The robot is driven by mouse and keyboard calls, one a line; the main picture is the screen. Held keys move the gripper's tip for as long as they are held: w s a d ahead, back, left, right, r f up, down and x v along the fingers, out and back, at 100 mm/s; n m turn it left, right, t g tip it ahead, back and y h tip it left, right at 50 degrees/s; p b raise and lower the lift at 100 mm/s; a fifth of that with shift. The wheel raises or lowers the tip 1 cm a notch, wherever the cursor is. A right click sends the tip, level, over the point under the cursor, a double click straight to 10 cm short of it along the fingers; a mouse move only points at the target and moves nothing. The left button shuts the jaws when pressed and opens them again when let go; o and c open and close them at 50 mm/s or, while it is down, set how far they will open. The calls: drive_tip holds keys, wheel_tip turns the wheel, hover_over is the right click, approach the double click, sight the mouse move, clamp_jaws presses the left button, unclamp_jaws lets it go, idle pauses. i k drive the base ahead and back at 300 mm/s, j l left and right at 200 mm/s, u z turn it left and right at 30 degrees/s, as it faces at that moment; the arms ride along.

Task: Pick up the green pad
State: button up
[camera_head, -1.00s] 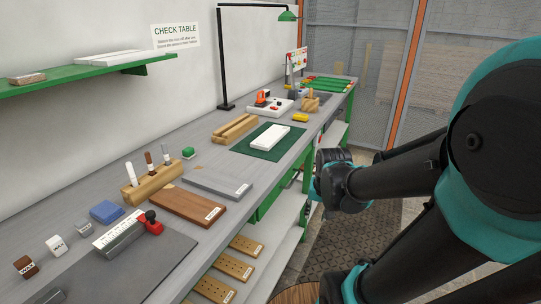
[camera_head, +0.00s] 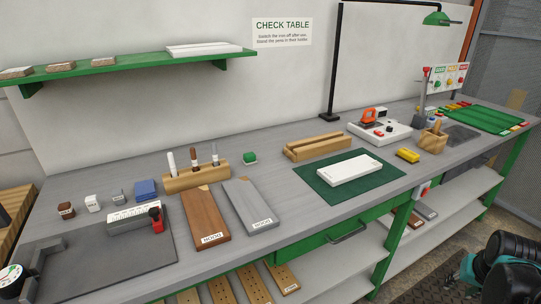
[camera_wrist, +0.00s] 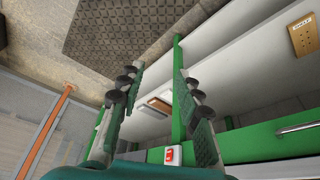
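A small green block (camera_head: 250,157), which may be the green pad, sits on the grey bench behind the grey board, right of the wooden pen holder. A flat dark green mat (camera_head: 321,187) lies further right with a white board (camera_head: 349,168) on it. My gripper (camera_wrist: 158,72) shows in the wrist view with its two fingers apart and nothing between them. It is off the front of the bench, facing the lower shelves, away from the green block. The green block does not show in the wrist view.
The wooden pen holder (camera_head: 196,178) with upright pens stands left of the green block. Brown (camera_head: 205,213) and grey (camera_head: 250,205) boards lie in front. A blue block (camera_head: 145,189) is further left; a slotted wooden block (camera_head: 317,147) is to the right. A green shelf (camera_head: 130,68) overhangs the back.

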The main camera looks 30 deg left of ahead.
sight(249, 158)
drive_tip(key=i+l+u, duration=0.15)
drive_tip(key=u, duration=0.35)
drive_tip(key=l+u, duration=0.3)
drive_tip(key=u, duration=0.2)
drive_tip(key=i+l+u, duration=0.1)
drive_tip(key=l+u, duration=0.25)
drive_tip(key=u, duration=0.15)
